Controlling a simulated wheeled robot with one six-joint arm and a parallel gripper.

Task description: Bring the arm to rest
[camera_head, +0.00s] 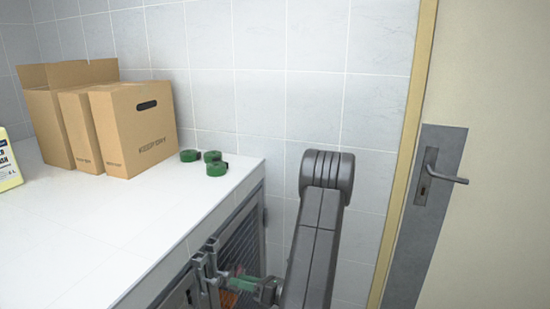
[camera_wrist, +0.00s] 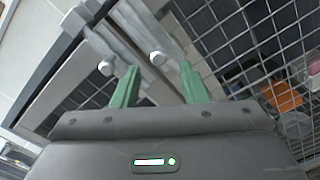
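My gripper (camera_head: 232,277) is low in the head view, in front of the barred kennel doors (camera_head: 238,254) under the white counter. My grey arm stands upright at the right of the kennels. In the wrist view my gripper (camera_wrist: 160,66) shows two green fingers set apart with nothing held between them. I cannot tell whether a fingertip touches the frame.
A door (camera_head: 490,150) with a handle is at the right. An orange thing (camera_wrist: 275,100) lies behind the mesh.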

